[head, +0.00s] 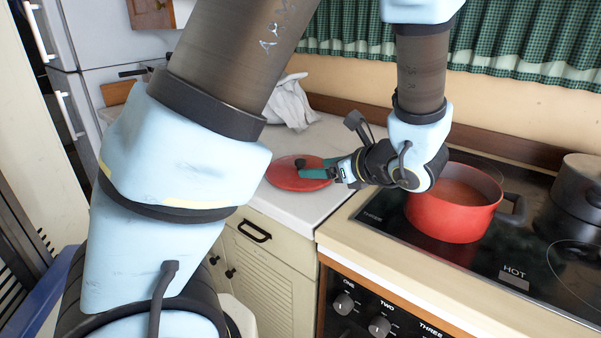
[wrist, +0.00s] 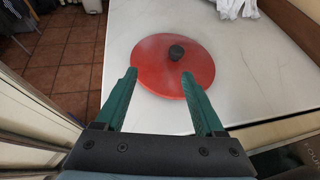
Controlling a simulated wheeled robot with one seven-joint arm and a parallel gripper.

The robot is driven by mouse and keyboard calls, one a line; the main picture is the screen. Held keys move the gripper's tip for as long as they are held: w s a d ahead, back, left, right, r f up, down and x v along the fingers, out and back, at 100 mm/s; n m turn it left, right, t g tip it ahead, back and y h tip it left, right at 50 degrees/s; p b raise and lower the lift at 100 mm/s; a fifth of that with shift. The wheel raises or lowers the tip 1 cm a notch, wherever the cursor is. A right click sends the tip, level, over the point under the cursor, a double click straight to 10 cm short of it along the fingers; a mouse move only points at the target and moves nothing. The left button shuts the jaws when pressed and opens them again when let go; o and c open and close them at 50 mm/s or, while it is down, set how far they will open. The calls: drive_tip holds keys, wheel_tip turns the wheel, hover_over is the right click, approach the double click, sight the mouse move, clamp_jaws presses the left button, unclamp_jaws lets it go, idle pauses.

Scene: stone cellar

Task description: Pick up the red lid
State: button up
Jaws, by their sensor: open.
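The red lid (head: 288,180) lies flat on the white counter, left of the stove. It is round with a dark knob at its centre. In the wrist view the red lid (wrist: 150,60) lies ahead of my gripper, with its knob (wrist: 176,52) upright. My gripper (head: 312,168) has green fingers and reaches in from the right, low over the lid. In the wrist view my gripper (wrist: 160,82) is open and empty. The fingertips overlap the near part of the lid in the picture, and the knob is beyond them. I cannot tell whether they touch the lid.
A red pot (head: 452,212) stands on the black stove (head: 400,225) under my forearm. A dark pot (head: 577,190) stands at the far right. A white cloth (head: 290,102) lies at the back of the counter (head: 305,205). A wall runs behind.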

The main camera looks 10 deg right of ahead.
sight(301, 161)
drive_tip(key=shift+d+r+m+t+h, duration=0.15)
drive_tip(key=shift+d+m+t, duration=0.1)
drive_tip(key=shift+d, duration=0.25)
drive_tip(key=shift+d+r+m+t+h, duration=0.15)
drive_tip(key=shift+d+m+t, duration=0.1)
drive_tip(key=shift+d, duration=0.2)
drive_tip(key=shift+w+d+f, duration=0.1)
drive_tip(key=shift+w+d, duration=0.05)
drive_tip(key=shift+w, duration=0.05)
drive_tip(key=x, duration=0.4)
drive_tip(key=shift+w+p, duration=0.3)
drive_tip(key=shift+p, duration=0.05)
drive_tip(key=p+x, duration=0.1)
drive_tip(key=x, duration=0.3)
drive_tip(key=shift+w+a+p, duration=0.3)
drive_tip(key=shift+a, duration=0.05)
drive_tip(key=shift+w+a+f, duration=0.15)
drive_tip(key=shift+w+f, duration=0.05)
drive_tip(key=shift+w, duration=0.2)
clamp_jaws()
